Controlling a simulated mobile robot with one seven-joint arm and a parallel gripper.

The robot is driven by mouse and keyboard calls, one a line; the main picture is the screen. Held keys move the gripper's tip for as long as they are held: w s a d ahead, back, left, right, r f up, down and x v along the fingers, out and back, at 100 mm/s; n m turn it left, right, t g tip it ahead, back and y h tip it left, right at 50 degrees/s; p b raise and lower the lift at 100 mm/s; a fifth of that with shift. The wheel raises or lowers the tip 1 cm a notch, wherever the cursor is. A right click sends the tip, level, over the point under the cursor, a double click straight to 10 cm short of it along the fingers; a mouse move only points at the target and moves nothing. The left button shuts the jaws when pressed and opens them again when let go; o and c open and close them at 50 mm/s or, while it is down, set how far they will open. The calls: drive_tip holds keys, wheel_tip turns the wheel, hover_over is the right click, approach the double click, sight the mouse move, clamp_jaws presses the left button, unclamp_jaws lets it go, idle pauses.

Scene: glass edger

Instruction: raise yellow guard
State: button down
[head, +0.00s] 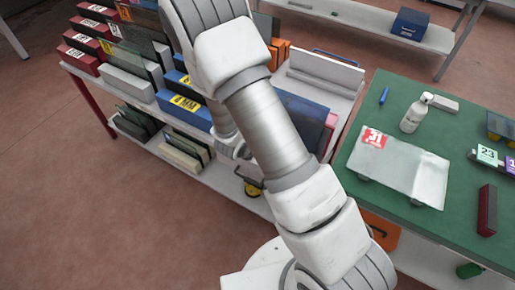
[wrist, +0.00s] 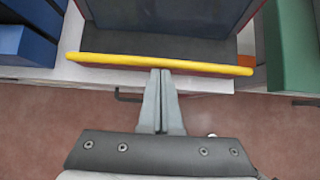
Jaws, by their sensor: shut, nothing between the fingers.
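The yellow guard (wrist: 205,67) shows in the wrist view as a long bar across the front of a dark box-like unit (wrist: 185,47), tilted slightly down to the right. My gripper (wrist: 161,72) is shut with nothing between its fingers. Its fingertips meet the lower edge of the bar near its middle in the picture; I cannot tell whether they touch it. In the head view my arm hides the gripper and most of the unit, whose dark blue panel (head: 304,118) shows behind the arm. I cannot make out the guard there.
Blue boxes (wrist: 28,42) stand left of the unit on a white shelf. A green bench (head: 420,235) is at the right, with a white bottle (head: 414,114) and a glass sheet (head: 403,171) marked 31. Open floor (head: 90,210) lies at the front left.

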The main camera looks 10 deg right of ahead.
drive_tip(key=shift+w+d+r+g+y+p, duration=0.4)
drive_tip(key=shift+w+d+p, duration=0.1)
drive_tip(key=shift+w+d, duration=0.1)
drive_tip(key=shift+w+d+r+g+y+p, duration=0.25)
drive_tip(key=shift+w+d+g+y+p, duration=0.15)
drive_tip(key=shift+w+d+p, duration=0.15)
drive_tip(key=shift+w+d, duration=0.1)
drive_tip(key=shift+w, duration=0.05)
